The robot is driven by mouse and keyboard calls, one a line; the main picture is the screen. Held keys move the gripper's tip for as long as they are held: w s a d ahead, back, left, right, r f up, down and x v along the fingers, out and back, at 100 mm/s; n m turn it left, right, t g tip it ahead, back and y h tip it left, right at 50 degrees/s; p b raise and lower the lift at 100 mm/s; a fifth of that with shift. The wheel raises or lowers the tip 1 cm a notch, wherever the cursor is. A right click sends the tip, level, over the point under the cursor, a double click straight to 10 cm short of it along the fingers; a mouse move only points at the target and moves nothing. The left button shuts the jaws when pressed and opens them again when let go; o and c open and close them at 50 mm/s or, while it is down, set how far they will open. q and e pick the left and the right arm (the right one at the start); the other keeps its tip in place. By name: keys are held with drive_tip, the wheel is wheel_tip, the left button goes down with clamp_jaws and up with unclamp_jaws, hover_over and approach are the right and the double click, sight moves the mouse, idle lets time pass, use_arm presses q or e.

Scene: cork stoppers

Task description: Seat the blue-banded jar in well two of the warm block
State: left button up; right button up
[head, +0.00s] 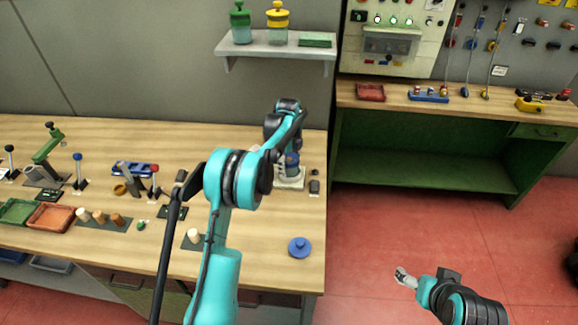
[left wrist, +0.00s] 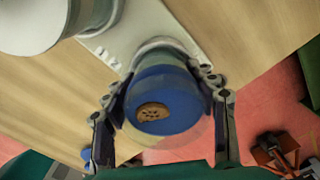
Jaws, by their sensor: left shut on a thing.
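My left gripper (left wrist: 165,88) is shut on the blue-banded jar (left wrist: 172,92), its fingers on two opposite sides. The jar has a brown cork stopper (left wrist: 153,112) in its top. It is over the pale warm block (left wrist: 108,42), close to a rounded well rim; I cannot tell whether its base is down in the well. In the head view the jar (head: 292,163) shows under the gripper at the block (head: 291,183), partly hidden by my arm. My right gripper (head: 404,278) is over the red floor, too small to read.
A blue lid-like disc (head: 299,246) lies near the bench's front right. Several corks (head: 100,217) and lever tools are at left. The bench front between them is mostly clear.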

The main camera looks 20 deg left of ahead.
use_arm(q)
drive_tip(key=shift+s+d+f+b, duration=0.15)
drive_tip(key=shift+d+f+b, duration=0.05)
drive_tip(key=shift+f, duration=0.2)
drive_tip(key=shift+s+d+f+b, duration=0.15)
drive_tip(key=shift+f+b, duration=0.05)
drive_tip(key=shift+f, duration=0.15)
use_arm(e)
drive_tip(key=shift+s+f, duration=0.25)
drive_tip(key=shift+f, duration=0.15)
use_arm(q)
drive_tip(key=shift+o, duration=0.2)
drive_tip(key=o, duration=1.9)
drive_tip(key=shift+w+f, duration=0.2)
drive_tip(key=shift+w, duration=0.05)
drive_tip(key=shift+o, duration=0.2)
drive_tip(key=shift+w+a+f, duration=0.1)
drive_tip(key=shift+w+f, duration=0.15)
drive_tip(key=shift+w, duration=0.05)
drive_tip(key=shift+s+r, duration=0.15)
drive_tip(key=shift+r, duration=0.2)
drive_tip(key=shift+a, duration=0.1)
use_arm(e)
drive_tip(key=shift+w, duration=0.45)
use_arm(q)
drive_tip(key=shift+f, duration=0.1)
drive_tip(key=shift+a+r, duration=0.15)
drive_tip(key=shift+r, duration=0.05)
